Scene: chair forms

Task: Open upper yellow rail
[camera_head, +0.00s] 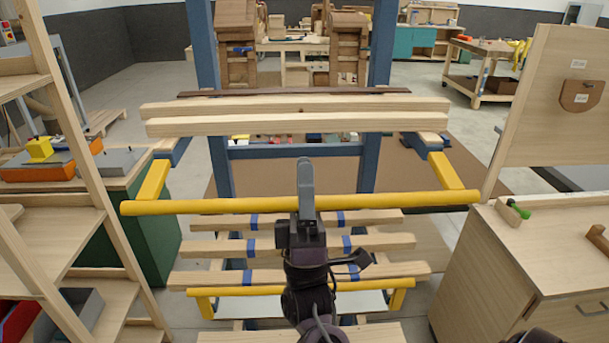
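The upper yellow rail (220,205) is a long bar running left to right across the blue frame, with short yellow side arms (153,179) going back at both ends. A lower yellow rail (240,291) runs below the wooden slats. My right gripper (306,175) reaches up from the bottom centre, and its grey fingers overlap the middle of the upper rail in the picture. I see the fingers edge-on, so their gap and any contact with the rail cannot be told. They hide a short stretch of the rail. My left gripper is not in view.
Several slats (215,245) with blue bands sit below. A wooden shelf (40,240) stands at left. A wooden cabinet (540,240) stands close at right.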

